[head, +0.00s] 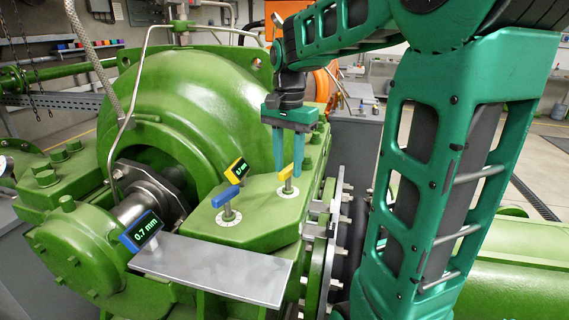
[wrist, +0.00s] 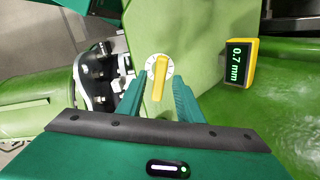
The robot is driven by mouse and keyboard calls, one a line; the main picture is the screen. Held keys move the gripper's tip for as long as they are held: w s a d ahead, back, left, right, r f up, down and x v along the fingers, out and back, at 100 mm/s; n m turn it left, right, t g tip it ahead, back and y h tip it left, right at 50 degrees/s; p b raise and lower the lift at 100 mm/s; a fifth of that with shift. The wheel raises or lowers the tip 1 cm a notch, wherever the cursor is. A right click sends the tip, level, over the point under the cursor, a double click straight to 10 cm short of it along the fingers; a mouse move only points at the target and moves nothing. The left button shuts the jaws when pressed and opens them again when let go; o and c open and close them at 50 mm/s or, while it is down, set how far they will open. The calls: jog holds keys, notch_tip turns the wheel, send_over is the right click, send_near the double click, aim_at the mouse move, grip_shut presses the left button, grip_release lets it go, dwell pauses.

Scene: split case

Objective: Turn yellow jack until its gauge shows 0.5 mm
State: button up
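The yellow jack (head: 286,172) has a bar handle over a white dial disc on the flat top of the green casing. The wrist view shows its handle (wrist: 160,72) pointing nearly straight up the picture. The yellow gauge (wrist: 238,62) reads 0.7 mm in the wrist view; in the head view the gauge (head: 237,168) is angled and hard to read. My gripper (head: 287,168) points down at the yellow jack, its two teal fingers apart. In the wrist view my gripper (wrist: 158,88) has a finger on each side of the handle, with visible gaps; whether it touches is unclear.
A blue jack (head: 226,196) stands left of the yellow one on the same green casing (head: 250,229). A blue gauge (head: 142,231) reads 0.7 mm, near a bare metal plate (head: 215,270) in front. A bent metal pipe (head: 138,85) rises at the left.

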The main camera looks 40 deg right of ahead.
grip_shut()
jog(key=shift+n, duration=0.4)
jog(key=n, duration=0.6)
jog(key=shift+w+r+n, duration=0.1)
jog(key=shift+n, duration=0.2)
jog(key=n, duration=0.6)
jog(key=shift+n, duration=0.3)
grip_release()
